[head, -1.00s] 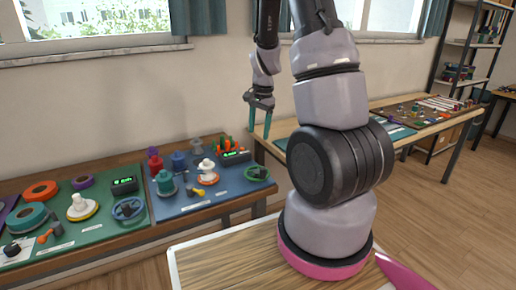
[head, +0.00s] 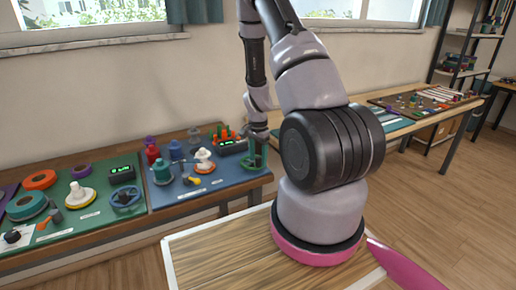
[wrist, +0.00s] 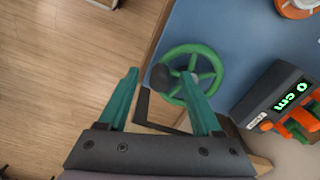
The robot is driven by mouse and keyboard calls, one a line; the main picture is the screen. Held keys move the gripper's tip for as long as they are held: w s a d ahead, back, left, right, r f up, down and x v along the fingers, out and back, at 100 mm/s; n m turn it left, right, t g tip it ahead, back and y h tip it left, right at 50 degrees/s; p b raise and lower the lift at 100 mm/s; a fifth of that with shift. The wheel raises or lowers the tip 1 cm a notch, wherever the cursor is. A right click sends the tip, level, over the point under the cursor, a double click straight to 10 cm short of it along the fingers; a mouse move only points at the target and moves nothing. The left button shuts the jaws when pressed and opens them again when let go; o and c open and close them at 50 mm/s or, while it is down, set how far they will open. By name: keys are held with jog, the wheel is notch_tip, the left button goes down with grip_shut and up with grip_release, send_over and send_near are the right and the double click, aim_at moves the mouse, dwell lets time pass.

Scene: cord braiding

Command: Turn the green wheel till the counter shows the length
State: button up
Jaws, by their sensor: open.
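The green wheel (wrist: 213,52) lies on the blue board in the wrist view, with a dark round knob (wrist: 160,77) at its rim. My gripper (wrist: 160,74) is open, its two teal fingers on either side of the knob. I cannot tell whether they touch it. The counter (wrist: 272,92), a dark box with green digits, reads 0 cm.
Orange and green pieces (wrist: 297,122) stand by the counter. Several spools and a yellow-handled tool (head: 191,180) are on the blue board (head: 205,191). A green board (head: 90,222) to the left holds a blue wheel (head: 125,198) and another counter (head: 122,174). Floor (wrist: 70,60) lies beyond the table edge.

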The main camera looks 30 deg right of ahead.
jog(key=shift+f, duration=0.6)
grip_shut()
dwell(0.5)
